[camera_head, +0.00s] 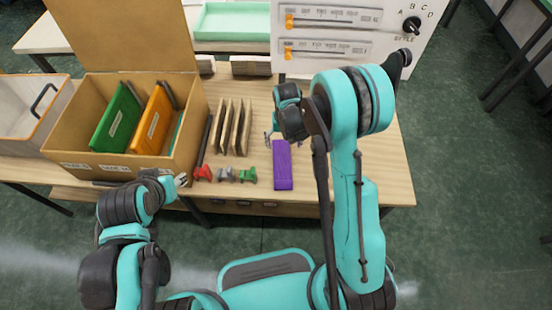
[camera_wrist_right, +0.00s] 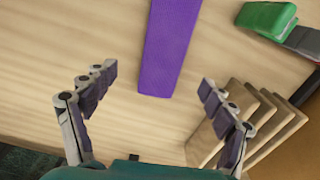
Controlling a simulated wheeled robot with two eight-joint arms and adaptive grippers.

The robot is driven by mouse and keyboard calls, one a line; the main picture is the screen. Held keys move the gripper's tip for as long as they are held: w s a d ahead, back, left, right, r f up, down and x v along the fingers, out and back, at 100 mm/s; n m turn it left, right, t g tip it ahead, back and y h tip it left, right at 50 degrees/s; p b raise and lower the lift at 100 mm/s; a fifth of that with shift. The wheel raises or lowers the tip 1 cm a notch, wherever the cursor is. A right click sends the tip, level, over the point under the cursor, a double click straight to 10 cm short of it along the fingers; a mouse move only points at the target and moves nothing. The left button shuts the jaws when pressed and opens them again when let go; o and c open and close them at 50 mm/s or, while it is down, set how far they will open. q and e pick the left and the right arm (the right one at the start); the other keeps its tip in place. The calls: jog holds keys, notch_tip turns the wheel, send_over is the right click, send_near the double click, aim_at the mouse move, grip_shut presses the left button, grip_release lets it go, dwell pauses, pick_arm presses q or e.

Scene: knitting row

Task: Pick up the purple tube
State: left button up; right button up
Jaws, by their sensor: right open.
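The purple tube (camera_head: 282,165) looks like a long, flat-sided purple bar. It lies on the wooden table near the front edge, right of the small coloured pieces. My right gripper (camera_head: 284,139) is above the table at the tube's far end, its fingers spread and empty. In the right wrist view, the purple tube (camera_wrist_right: 170,45) runs down from the top edge, and its near end lies between the open fingertips of the right gripper (camera_wrist_right: 158,78). My left gripper (camera_head: 181,181) is at the table's front edge by the cardboard box; its fingers are too small to judge.
Red, grey and green small pieces (camera_head: 248,175) lie left of the tube. Several upright wooden slats (camera_head: 236,125) stand behind them. A cardboard box (camera_head: 75,158) holds green and orange folders. A white panel (camera_head: 335,65) with sliders and a knob stands at the back.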

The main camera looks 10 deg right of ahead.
aim_at(282, 156)
notch_tip(282, 156, down, 3)
jog(key=shift+r+b, duration=0.1)
jog(key=shift+b, duration=0.45)
jog(key=f+b, duration=0.1)
jog(key=f, duration=0.2)
jog(key=f+b, duration=0.1)
jog(key=f, duration=0.1)
jog(key=shift+w+a+b, duration=0.1)
jog(key=shift+a+b, duration=0.2)
jog(key=shift+b, duration=0.05)
jog(key=c, duration=0.9)
